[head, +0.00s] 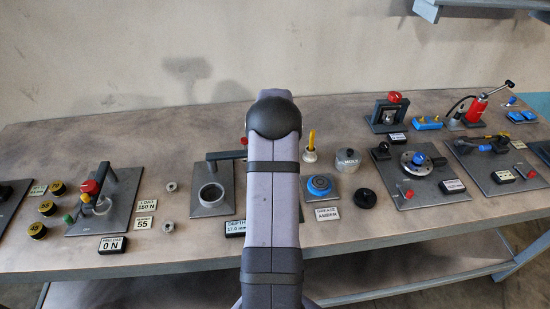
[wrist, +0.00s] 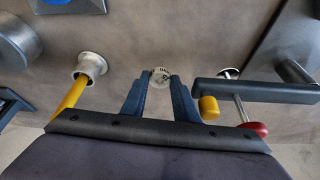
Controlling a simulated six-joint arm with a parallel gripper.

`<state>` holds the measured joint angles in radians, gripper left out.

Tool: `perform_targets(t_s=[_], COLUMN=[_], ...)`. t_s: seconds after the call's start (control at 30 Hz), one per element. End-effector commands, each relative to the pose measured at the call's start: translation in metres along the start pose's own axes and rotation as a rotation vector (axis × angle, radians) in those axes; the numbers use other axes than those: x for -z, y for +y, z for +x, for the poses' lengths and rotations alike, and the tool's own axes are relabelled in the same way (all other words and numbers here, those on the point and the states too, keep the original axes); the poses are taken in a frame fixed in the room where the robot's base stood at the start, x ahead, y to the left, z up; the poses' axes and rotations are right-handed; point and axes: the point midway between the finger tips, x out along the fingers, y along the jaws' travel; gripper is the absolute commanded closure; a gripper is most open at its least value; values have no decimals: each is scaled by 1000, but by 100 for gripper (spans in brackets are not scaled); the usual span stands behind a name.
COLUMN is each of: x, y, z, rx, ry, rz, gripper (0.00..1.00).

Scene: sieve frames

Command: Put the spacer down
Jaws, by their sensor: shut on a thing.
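My gripper (wrist: 162,82) shows in the wrist view with its two dark blue fingers shut on the spacer (wrist: 160,76). The spacer is a small pale round piece with dark marks on its face, between the fingertips. Bare table surface lies behind it in the picture; I cannot tell the gap beneath it. In the head view my arm hides the gripper and the held spacer. Two small grey ring-shaped pieces, one upper (head: 170,187) and one lower (head: 168,226), lie on the table left of the arm in the head view.
A pale cup with a yellow handle (wrist: 74,92) is left of my fingers; the depth gauge's dark bar (wrist: 250,91) and red knob (wrist: 254,128) are close on the right. The grease pad (head: 319,185) and grey can (head: 347,160) stand right of my arm.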

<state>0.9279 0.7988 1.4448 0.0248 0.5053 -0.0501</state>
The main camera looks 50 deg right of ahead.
Motion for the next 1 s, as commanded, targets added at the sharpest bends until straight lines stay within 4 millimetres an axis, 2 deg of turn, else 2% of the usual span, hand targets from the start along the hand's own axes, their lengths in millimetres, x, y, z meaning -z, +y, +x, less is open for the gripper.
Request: perform_targets(t_s=[0.2, 0.4, 0.6, 0.77, 0.87, 1.0], x=[16, 25, 28, 29, 32, 40], y=[0, 0, 0, -1, -7, -27], z=[-34, -57, -67, -67, -66, -67], rx=[0, 0, 0, 0, 2, 6], ry=[6, 3, 1, 1, 2, 3], rz=[0, 0, 0, -1, -4, -16], gripper=[100, 100, 100, 100, 100, 100])
